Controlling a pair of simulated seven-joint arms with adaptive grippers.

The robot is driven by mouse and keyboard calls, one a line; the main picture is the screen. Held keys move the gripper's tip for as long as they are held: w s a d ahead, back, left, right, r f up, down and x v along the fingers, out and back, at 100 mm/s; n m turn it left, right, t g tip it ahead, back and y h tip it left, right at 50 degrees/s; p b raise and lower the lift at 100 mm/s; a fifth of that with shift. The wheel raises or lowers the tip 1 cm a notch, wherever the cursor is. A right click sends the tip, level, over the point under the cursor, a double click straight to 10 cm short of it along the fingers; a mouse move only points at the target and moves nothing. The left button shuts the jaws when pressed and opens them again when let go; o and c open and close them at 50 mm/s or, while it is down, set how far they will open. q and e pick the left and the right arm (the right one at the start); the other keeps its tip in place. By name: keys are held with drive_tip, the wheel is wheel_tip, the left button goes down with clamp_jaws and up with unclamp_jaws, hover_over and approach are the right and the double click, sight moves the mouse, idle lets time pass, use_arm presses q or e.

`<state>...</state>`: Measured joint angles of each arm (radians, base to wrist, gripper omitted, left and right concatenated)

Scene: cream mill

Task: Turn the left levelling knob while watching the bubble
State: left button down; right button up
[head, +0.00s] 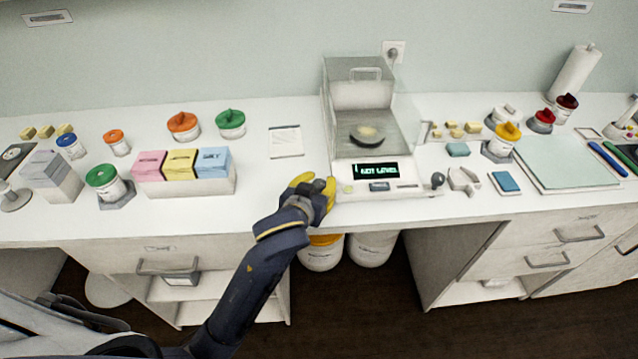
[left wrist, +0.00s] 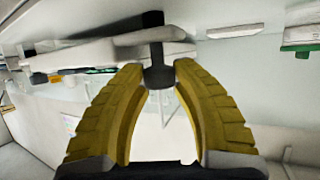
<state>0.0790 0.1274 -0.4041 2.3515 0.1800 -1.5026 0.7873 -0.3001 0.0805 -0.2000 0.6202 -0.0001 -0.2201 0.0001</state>
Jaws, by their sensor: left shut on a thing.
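The white balance (head: 405,190) stands at the front middle of the counter with its display (head: 381,171) reading "NOT LEVEL". A small yellow-green round spot, seemingly the bubble level (head: 348,188), shows left of the display; the bubble's position is too small to read. My left gripper (head: 318,184) is at the balance's front left corner, shut on the left levelling knob. In the left wrist view the dark knob (left wrist: 158,75) sits between the yellow fingertips of my left gripper (left wrist: 158,68). The right levelling knob (head: 437,179) is free. My right gripper is out of view.
A glass draft shield (head: 360,72) with a dark dish (head: 367,136) inside belongs to the balance. A box with pink, yellow and blue blocks (head: 185,187) stands left. A white paper (head: 286,141) lies left of the balance. Tubs (head: 321,253) stand under the counter.

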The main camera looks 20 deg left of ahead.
sight(319, 183)
use_arm(q)
drive_tip(key=c, duration=1)
unclamp_jaws()
drive_tip(key=shift+c, duration=0.2)
drive_tip(key=shift+r, duration=5)
